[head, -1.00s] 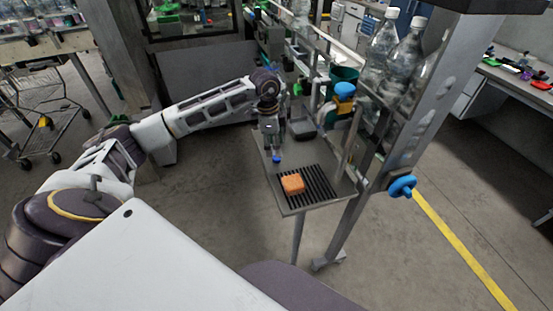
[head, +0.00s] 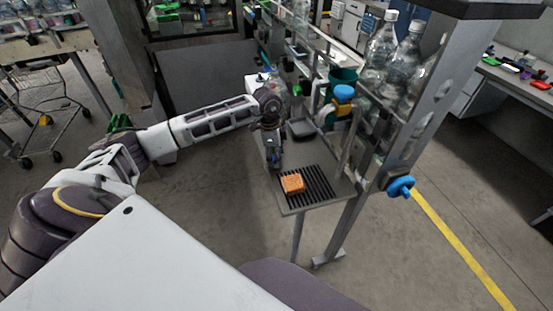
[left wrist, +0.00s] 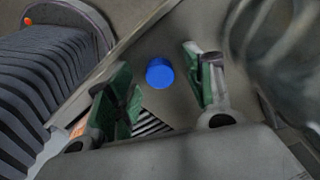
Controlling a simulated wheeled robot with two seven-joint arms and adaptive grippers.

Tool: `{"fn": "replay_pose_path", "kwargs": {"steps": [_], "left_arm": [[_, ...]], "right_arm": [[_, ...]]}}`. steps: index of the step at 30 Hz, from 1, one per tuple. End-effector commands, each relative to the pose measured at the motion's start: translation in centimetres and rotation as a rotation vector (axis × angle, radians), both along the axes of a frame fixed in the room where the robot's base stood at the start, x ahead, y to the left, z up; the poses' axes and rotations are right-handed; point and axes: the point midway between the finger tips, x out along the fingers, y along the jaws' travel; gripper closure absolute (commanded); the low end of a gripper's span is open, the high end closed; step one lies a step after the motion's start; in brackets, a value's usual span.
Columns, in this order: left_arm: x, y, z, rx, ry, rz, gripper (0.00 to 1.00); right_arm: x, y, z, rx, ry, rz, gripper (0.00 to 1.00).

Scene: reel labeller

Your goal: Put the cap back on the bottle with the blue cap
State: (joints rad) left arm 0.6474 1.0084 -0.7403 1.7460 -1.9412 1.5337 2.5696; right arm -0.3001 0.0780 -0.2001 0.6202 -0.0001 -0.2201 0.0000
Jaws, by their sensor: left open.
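A round blue cap (left wrist: 160,73) appears in the left wrist view, against the grey metal tray (left wrist: 185,105). It sits between the two green-padded fingers of my left gripper (left wrist: 165,92), with a gap on each side. My left gripper is open and also shows in the head view (head: 275,163), pointing down just over the tray's left part. In the head view the gripper mostly hides the cap. A blurred clear shape, perhaps a bottle, fills the upper right of the wrist view. My right gripper is not in view.
An orange block (head: 292,183) lies on the tray's black slotted grate (head: 318,185), right of my gripper. Clear bottles (head: 382,45) with white caps stand behind at the right. A steel post and blue knob (head: 400,187) bound the right side.

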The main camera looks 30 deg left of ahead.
Motion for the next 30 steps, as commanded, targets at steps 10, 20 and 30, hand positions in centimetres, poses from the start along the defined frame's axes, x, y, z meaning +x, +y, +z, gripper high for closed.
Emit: {"fn": "replay_pose_path", "kwargs": {"steps": [10,20,30], "left_arm": [[0.01,-0.01,0.03,0.000,0.000,0.000,0.58],[0.01,-0.01,0.04,0.000,0.000,0.000,0.84],[0.03,-0.02,0.42,0.000,-0.001,0.000,0.84]], "right_arm": [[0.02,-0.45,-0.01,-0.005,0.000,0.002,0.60],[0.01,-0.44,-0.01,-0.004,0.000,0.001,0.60],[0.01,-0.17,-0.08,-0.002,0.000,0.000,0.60]]}}
